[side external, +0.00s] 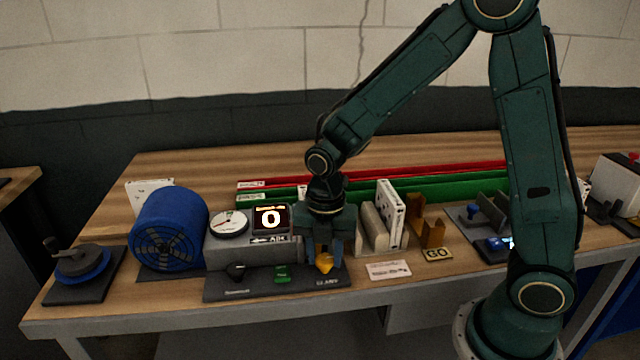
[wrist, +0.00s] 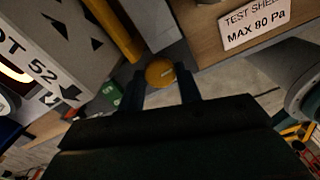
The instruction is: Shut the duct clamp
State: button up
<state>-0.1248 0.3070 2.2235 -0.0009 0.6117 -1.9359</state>
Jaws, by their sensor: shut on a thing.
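My gripper (side external: 322,254) points down at the right end of the grey test rig. Its two fingers are shut on a yellow knob (side external: 324,264), which appears to be the handle of the duct clamp. In the wrist view the yellow knob (wrist: 160,73) sits between the fingertips of my gripper (wrist: 160,84). A yellow bar (wrist: 115,30) shows beyond it, at the upper left; whether it joins the knob is unclear. My gripper hides much of the clamp area in the side view, so I cannot tell how far the clamp is closed.
Left of my gripper are a lit display (side external: 271,219) reading 0, a round dial (side external: 229,223), a green button (side external: 282,274) and a blue fan (side external: 169,229). A filter rack (side external: 371,236) with a white boxed filter (side external: 391,214) stands close on the right.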

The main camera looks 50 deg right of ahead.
aim_at(325, 258)
jog(key=shift+w+m, duration=0.1)
jog(key=shift+m, duration=0.5)
jog(key=shift+d, duration=0.1)
jog(key=o, duration=0.7)
jog(key=shift+r, duration=0.1)
notch_tip(325, 258, up, 14)
dwell(0.4)
